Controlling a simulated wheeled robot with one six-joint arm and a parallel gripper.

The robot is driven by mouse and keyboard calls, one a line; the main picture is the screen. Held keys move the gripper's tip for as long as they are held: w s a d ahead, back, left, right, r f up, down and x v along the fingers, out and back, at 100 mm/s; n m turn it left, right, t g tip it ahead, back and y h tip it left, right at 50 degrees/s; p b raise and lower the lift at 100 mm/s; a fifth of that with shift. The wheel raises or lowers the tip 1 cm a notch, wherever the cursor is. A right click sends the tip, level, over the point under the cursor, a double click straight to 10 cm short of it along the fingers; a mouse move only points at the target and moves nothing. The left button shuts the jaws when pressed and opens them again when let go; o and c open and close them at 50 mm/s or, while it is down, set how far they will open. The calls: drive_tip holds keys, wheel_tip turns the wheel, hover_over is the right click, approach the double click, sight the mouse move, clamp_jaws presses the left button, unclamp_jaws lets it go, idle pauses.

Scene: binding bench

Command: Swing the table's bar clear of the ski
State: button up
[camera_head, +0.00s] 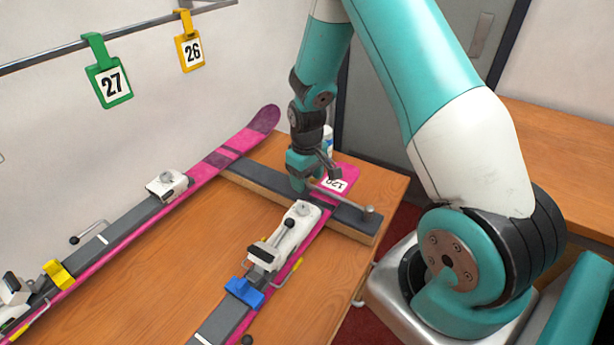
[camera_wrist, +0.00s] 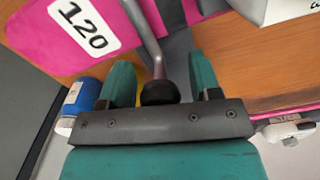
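The pink ski (camera_head: 308,232) with the 120 label lies along the table (camera_head: 165,285); its labelled end also shows in the wrist view (camera_wrist: 45,30). The table's metal bar (camera_head: 345,199) crosses over this ski from a post at the right end of a wooden crosspiece. In the wrist view the bar (camera_wrist: 147,38) ends in a black knob. My gripper (camera_head: 301,187) is low at the bar's left end. In the wrist view my gripper (camera_wrist: 162,80) has its teal fingers apart, one on each side of the knob, with a gap visible on the right.
A second pink ski (camera_head: 215,162) lies to the left. White bindings (camera_head: 296,228) and a blue clamp (camera_head: 244,292) sit along the near ski. A blue-and-white bottle (camera_wrist: 84,98) stands behind my gripper. Tags 27 (camera_head: 112,84) and 26 (camera_head: 191,52) hang from a wall rail.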

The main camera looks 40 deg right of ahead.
clamp_jaws()
drive_tip(key=shift+w+d+m, duration=0.2)
drive_tip(key=shift+d+m, duration=0.3)
drive_tip(key=shift+d, duration=0.2)
drive_tip(key=d+m, duration=0.2)
drive_tip(key=d, duration=0.1)
drive_tip(key=d+m, duration=0.3)
drive_tip(key=d, duration=0.1)
drive_tip(key=d+m, duration=0.2)
drive_tip(key=d, duration=0.2)
drive_tip(key=shift+s+b, duration=0.3)
drive_tip(key=shift+s, duration=0.1)
drive_tip(key=s+d+m, duration=0.9)
drive_tip(key=s+m, duration=0.1)
drive_tip(key=shift+d, duration=0.2)
drive_tip(key=shift+o, duration=0.6)
unclamp_jaws()
drive_tip(key=shift+s, duration=0.1)
drive_tip(key=shift+r, duration=0.15)
